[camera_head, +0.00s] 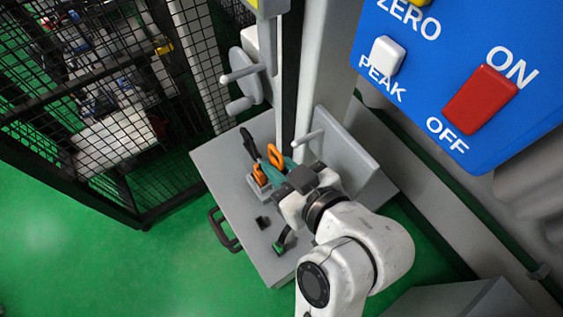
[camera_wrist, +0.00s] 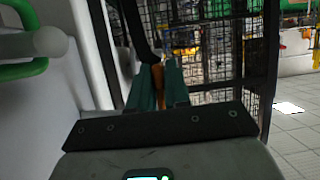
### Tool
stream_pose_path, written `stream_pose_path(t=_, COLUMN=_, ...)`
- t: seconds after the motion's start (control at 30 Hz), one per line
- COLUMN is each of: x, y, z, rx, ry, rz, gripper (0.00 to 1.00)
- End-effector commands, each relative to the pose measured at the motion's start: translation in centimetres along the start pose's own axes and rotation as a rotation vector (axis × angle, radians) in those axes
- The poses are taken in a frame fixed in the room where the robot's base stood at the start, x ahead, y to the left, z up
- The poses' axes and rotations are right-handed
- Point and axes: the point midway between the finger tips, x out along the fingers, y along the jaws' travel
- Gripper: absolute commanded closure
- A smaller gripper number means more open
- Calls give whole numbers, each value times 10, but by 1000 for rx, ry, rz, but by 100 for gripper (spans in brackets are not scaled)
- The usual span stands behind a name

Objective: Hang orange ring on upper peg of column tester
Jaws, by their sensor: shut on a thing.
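The orange ring (camera_head: 275,155) is a loop standing up at the tip of my gripper (camera_head: 281,164). In the wrist view my gripper (camera_wrist: 158,68) has its teal fingers closed around an orange piece (camera_wrist: 157,76), largely hidden between them. The column tester (camera_head: 325,50) is a tall grey column on a grey base plate. A lower peg (camera_head: 307,138) projects from a grey plate near my gripper. The ring is apart from the upper peg, lower in the picture.
A light block with another orange piece (camera_head: 259,175) and a black handle (camera_head: 249,143) stands on the base plate. A black mesh cage (camera_head: 110,150) is at left; a blue control panel (camera_head: 450,60) is at upper right.

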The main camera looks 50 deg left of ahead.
Motion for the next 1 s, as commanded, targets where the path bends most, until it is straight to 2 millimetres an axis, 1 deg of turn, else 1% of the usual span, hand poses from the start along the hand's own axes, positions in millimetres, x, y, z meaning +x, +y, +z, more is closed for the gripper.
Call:
stream_pose_path(t=0.2, x=-1, y=0, z=-1, rx=0, ry=0, rz=0, gripper=92)
stream_pose_path(t=0.53, x=-7, y=0, z=-14, rx=-7, ry=5, rz=3, gripper=92)
stream_pose_path(t=0.77, x=-6, y=1, z=-11, rx=-11, ry=8, rz=3, gripper=92)
stream_pose_path(t=1.0, x=-5, y=8, z=-9, rx=-13, ry=8, rz=4, gripper=92)
